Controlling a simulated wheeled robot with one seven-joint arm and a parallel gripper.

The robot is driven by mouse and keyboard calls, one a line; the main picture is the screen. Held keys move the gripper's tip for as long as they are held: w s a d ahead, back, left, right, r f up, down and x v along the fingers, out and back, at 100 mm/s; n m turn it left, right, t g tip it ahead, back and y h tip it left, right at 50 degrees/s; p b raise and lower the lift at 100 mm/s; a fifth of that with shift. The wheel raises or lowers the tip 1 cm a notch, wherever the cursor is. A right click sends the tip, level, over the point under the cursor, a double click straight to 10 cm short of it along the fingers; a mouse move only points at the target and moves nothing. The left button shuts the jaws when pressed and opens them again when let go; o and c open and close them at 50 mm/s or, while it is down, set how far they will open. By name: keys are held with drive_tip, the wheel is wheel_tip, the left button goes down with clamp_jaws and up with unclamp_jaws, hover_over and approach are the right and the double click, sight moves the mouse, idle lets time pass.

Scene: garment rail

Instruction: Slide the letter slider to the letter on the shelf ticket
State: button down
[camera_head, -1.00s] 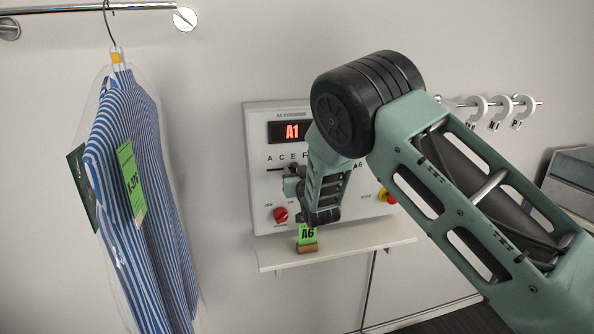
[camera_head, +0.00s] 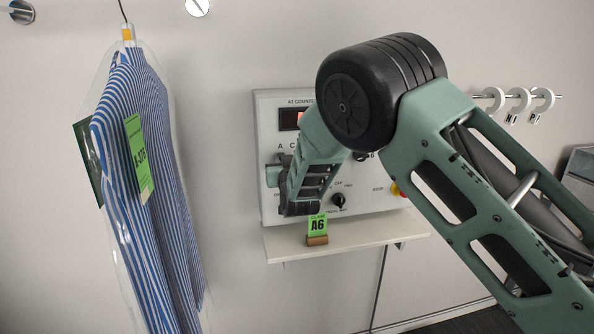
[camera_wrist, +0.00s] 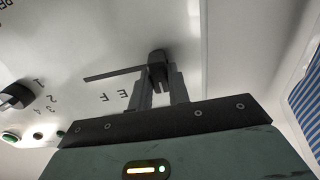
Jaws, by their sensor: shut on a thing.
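The green shelf ticket (camera_head: 317,225) reads A6 and stands upright in a small brown holder on the shelf. The letter slider's dark knob (camera_wrist: 157,57) shows in the wrist view at the right end of its visible slot (camera_wrist: 112,73). The shirt is also on that side, so this is the panel's left end in the head view, by the letter A (camera_head: 281,147). My gripper (camera_wrist: 160,78) is shut on the knob, one finger on each side.
The white control panel (camera_head: 262,110) is on the wall above a narrow white shelf (camera_head: 370,240). It has a black dial (camera_head: 338,200) and a yellow-red stop button (camera_head: 397,190). A bagged striped shirt (camera_head: 150,200) hangs at left. White rings (camera_head: 518,97) hang on a rail at right.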

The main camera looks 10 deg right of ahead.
drive_tip(key=shift+a, duration=0.3)
drive_tip(key=c, duration=1.3)
unclamp_jaws()
drive_tip(key=shift+a, duration=0.1)
drive_tip(key=s+b, duration=0.6)
drive_tip(key=s, duration=1.1)
drive_tip(key=shift+s, duration=0.25)
